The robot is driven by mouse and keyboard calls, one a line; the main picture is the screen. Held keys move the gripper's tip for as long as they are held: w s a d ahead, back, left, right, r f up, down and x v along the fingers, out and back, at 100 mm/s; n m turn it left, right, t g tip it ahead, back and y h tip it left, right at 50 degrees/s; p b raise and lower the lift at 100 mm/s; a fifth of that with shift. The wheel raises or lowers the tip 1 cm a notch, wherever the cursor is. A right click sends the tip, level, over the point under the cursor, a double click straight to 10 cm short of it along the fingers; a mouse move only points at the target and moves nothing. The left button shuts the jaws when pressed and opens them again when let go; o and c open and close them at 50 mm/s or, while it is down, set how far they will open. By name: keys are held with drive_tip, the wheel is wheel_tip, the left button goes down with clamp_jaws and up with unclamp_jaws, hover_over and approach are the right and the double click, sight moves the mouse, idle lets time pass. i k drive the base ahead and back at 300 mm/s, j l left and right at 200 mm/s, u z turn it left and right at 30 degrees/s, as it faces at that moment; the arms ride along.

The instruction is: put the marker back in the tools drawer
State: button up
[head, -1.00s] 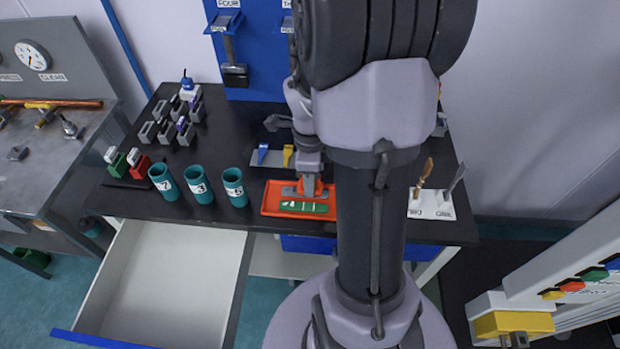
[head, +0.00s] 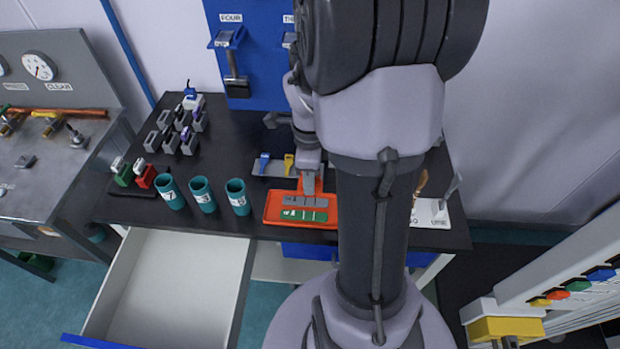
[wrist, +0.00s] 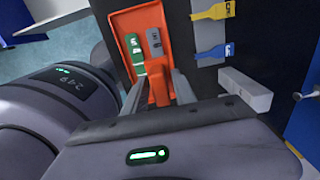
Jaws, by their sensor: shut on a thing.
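I cannot make out a marker in either view. My gripper (wrist: 158,92) has its fingers closed on the upright orange handle (wrist: 157,80) of the orange tray (head: 271,208). The tray lies on the dark bench near its front edge and holds a grey strip (head: 305,201) and a green strip (head: 304,215). In the head view my arm hides most of the gripper. An open drawer (head: 175,285) with a white, empty-looking inside juts out at lower left; no label on it is readable. A blue drawer front (head: 310,251) shows under the tray, partly hidden by my arm.
Several teal cups (head: 204,195) stand left of the tray. Behind it, a blue tool and a yellow tool (head: 289,164) lie on a grey plate. A white holder (head: 431,216) stands at right. Small grey blocks (head: 188,140) sit behind the cups.

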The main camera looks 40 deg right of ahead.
sight(187, 278)
drive_tip(key=i+u, duration=0.2)
drive_tip(key=u, duration=0.15)
drive_tip(key=i+u, duration=0.15)
drive_tip(key=u, duration=0.25)
